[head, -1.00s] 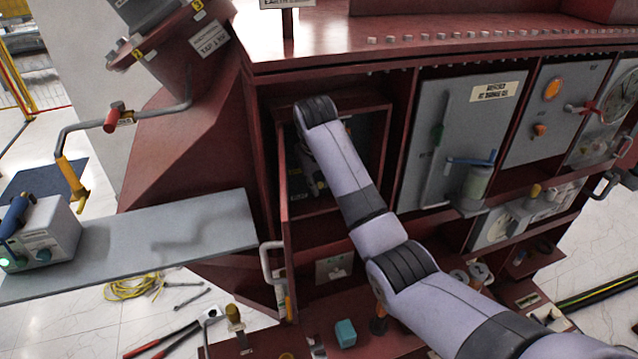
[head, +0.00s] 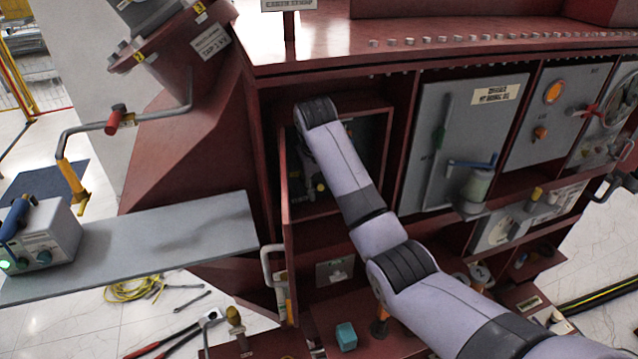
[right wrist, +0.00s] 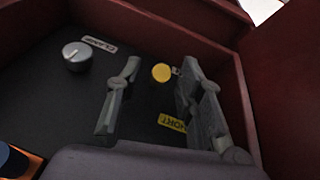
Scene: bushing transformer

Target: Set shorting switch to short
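In the right wrist view, a round yellow knob (right wrist: 161,72), seemingly the shorting switch's handle tip, stands out from a dark panel. A yellow label reading SHORT (right wrist: 172,123) lies just below it, upside down in this view. My right gripper (right wrist: 158,92) is open, with one grey finger on each side of the knob and visible gaps to both. In the head view, my right arm reaches into an open red compartment (head: 284,190), and its links hide most of the gripper and switch. My left gripper is not in view.
A silver dial (right wrist: 76,55) with a white label sits on the same panel. Red walls enclose the compartment closely. Its open door stands at the left, above a grey handle (head: 267,265). A grey shelf (head: 170,240) holds a test box (head: 42,240). A teal block (head: 346,336) lies below.

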